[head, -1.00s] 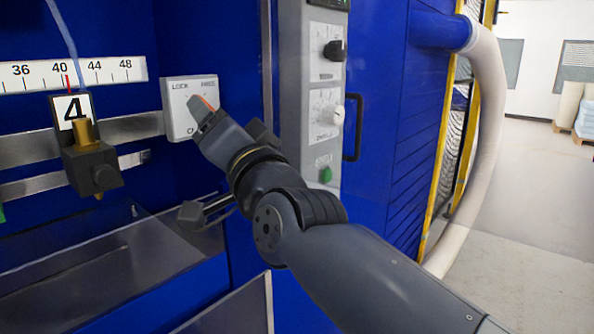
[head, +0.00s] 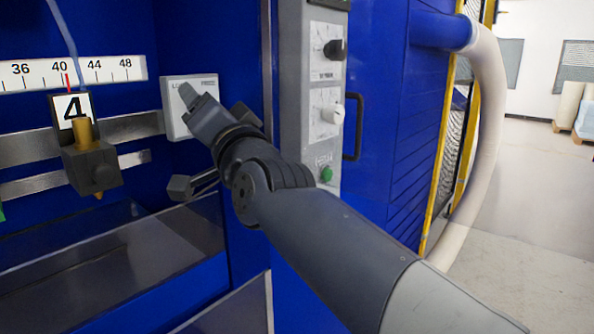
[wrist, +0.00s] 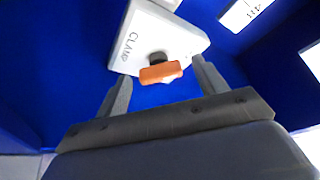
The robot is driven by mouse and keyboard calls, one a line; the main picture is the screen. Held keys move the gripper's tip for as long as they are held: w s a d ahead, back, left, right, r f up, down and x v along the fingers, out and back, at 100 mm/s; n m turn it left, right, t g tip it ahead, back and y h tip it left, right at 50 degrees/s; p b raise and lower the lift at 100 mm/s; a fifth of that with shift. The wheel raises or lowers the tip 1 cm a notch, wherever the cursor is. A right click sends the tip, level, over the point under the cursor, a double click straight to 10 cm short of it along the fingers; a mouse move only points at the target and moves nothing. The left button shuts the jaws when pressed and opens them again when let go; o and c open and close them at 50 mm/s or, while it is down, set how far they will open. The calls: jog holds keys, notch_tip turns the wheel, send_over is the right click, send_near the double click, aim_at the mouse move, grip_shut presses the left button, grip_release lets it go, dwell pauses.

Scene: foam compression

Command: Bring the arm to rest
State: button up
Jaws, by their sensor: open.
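My gripper (wrist: 160,92) is open in the wrist view, its two fingers apart with nothing held between them. Just beyond the fingertips is an orange knob (wrist: 161,73) on a white plate (wrist: 140,35) marked CLAMP. In the head view my gripper (head: 186,97) is in front of the white plate (head: 172,130) and hides the knob. I cannot tell from the head view how far the fingers are from the plate.
A grey control panel (head: 298,90) with knobs and a green button (head: 326,174) stands right of the plate. A dark block (head: 91,166) labelled 4 hangs at the scale (head: 20,76) on the left. A door handle (head: 353,127) and white hose (head: 487,120) are farther right.

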jog(key=p, duration=0.2)
jog(key=m+p, duration=0.1)
jog(key=p, duration=0.1)
jog(key=shift+w+a+r+h, duration=0.2)
jog(key=shift+r+h, duration=0.1)
jog(key=shift+r, duration=0.05)
jog(key=m+p, duration=0.2)
jog(key=p, duration=0.1)
jog(key=shift+h, duration=0.4)
jog(key=shift+r+m+g+h+p, duration=0.1)
jog(key=shift+m+g+h+p, duration=0.5)
jog(key=shift+m+p, duration=2.2)
jog(key=shift+r+m+g+h+p, duration=0.1)
jog(key=shift+m+g+p, duration=1.4)
jog(key=shift+p, duration=2.15)
jog(key=shift+r+m+g+h+p, duration=0.1)
jog(key=shift+m+g+h+p, duration=0.3)
jog(key=shift+m+p, duration=2.6)
jog(key=shift+d+f+n, duration=0.1)
jog(key=shift+n, duration=0.2)
